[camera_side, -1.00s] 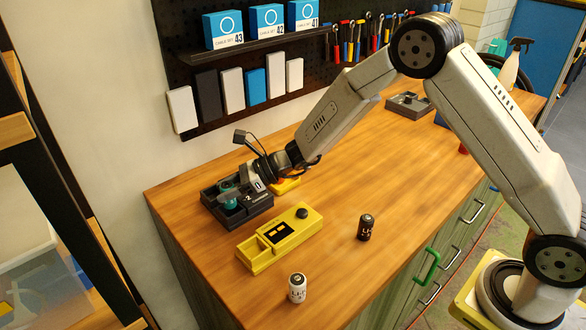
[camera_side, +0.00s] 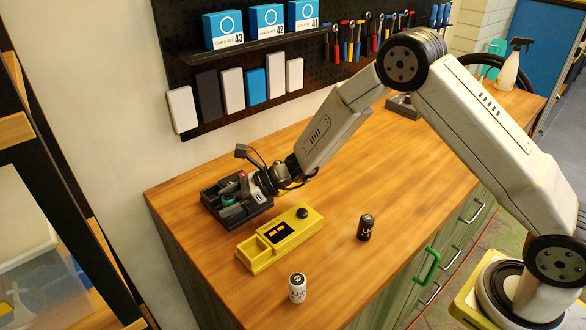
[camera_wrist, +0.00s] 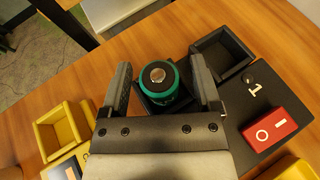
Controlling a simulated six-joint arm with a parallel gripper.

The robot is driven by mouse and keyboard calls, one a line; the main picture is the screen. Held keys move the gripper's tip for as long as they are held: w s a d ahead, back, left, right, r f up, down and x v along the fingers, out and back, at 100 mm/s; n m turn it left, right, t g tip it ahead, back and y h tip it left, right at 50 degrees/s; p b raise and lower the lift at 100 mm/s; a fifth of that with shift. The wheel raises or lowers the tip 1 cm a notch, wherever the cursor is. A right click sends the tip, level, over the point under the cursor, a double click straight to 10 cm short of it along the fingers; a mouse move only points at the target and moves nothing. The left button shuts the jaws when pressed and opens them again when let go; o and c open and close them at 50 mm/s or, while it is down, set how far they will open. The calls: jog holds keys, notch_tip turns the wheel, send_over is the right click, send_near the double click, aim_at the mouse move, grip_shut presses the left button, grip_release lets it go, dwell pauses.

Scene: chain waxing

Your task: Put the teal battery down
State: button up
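The teal battery (camera_wrist: 163,88) is upright between the two fingers of my gripper (camera_wrist: 163,82) in the wrist view, its metal cap facing the camera. Its lower end is at a dark compartment of the black charger unit (camera_wrist: 235,95); how deep it sits is hidden. The fingers are spread wider than the battery, with a gap showing on its left. In the side view, my gripper (camera_side: 250,190) is low over the black charger unit (camera_side: 207,196), and the teal battery (camera_side: 232,212) shows partly beside it.
An empty square bay (camera_wrist: 221,52) and a red switch (camera_wrist: 276,129) are on the black unit. A yellow device (camera_side: 280,237) with an open bay lies in front. A white battery (camera_side: 297,288) and a black battery (camera_side: 365,227) stand on the wooden bench (camera_side: 400,160).

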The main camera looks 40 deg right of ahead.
jog(key=shift+r, duration=0.15)
jog(key=shift+d+r, duration=0.1)
jog(key=shift+d, duration=0.05)
jog(key=v, duration=1.1)
jog(key=shift+s+d+r, duration=0.15)
jog(key=shift+s+d, duration=0.05)
jog(key=shift+d, duration=0.1)
